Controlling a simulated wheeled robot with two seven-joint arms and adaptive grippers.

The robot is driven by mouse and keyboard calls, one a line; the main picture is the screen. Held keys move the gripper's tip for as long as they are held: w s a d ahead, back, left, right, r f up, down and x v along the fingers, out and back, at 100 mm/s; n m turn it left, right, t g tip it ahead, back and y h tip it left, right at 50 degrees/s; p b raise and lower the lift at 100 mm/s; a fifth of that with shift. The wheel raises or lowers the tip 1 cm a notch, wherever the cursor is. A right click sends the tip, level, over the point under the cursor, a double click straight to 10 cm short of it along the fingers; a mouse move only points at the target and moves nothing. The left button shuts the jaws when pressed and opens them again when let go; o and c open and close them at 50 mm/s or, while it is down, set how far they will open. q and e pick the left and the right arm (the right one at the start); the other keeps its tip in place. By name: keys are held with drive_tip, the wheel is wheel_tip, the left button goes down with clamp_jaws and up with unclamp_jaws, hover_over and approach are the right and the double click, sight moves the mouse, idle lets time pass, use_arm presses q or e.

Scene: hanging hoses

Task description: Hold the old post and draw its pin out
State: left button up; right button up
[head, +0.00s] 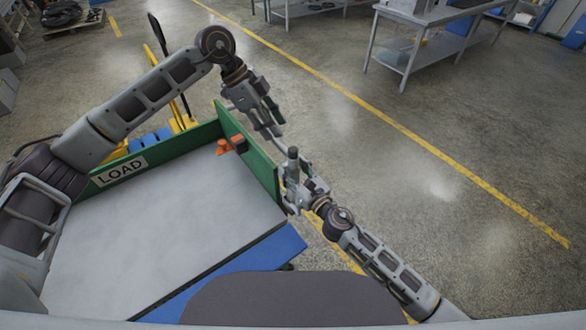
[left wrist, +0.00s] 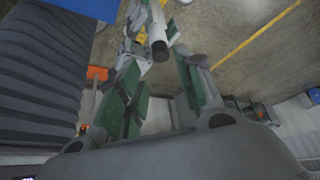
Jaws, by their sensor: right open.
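The old post (head: 292,157) is a grey upright cylinder with a dark top, at the corner of the cart's green side wall. In the left wrist view the post (left wrist: 159,45) shows end-on, beyond and between my left fingers. My left gripper (head: 274,124) is open and empty, above and a little left of the post in the head view. My right gripper (head: 297,184) is open, with its fingers close around or beside the post; contact cannot be told. The right gripper hides the post's lower part. I cannot make out the pin.
The cart's grey deck (head: 190,220) is bare, with green walls (head: 247,150) and a LOAD label (head: 119,172). Orange blocks (head: 231,145) sit at the green wall. A workbench (head: 415,50) stands far back. The floor (head: 440,180) right of the cart is clear.

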use_arm(q)
drive_tip(key=shift+o, duration=0.3)
use_arm(e)
clamp_jaws()
use_arm(q)
drive_tip(key=shift+o, duration=1.4)
drive_tip(key=shift+w+r, duration=0.1)
drive_tip(key=shift+r, duration=0.35)
drive_tip(key=s+d+r+m+t+y, duration=0.15)
drive_tip(key=d+r+m, duration=0.35)
drive_tip(key=d, duration=0.6)
drive_tip(key=shift+w+a+f+m+g+y, duration=0.1)
drive_tip(key=shift+a+f+m+y, duration=0.5)
drive_tip(key=shift+m, duration=4.25)
drive_tip(key=shift+w+a+f+m+g+y, duration=0.15)
drive_tip(key=shift+a+m+y, duration=0.9)
drive_tip(key=shift+m, duration=3.85)
drive_tip(key=shift+s+a+f+m+y, duration=0.1)
drive_tip(key=shift+a+f+m+y, duration=0.7)
drive_tip(key=shift+m, duration=4.05)
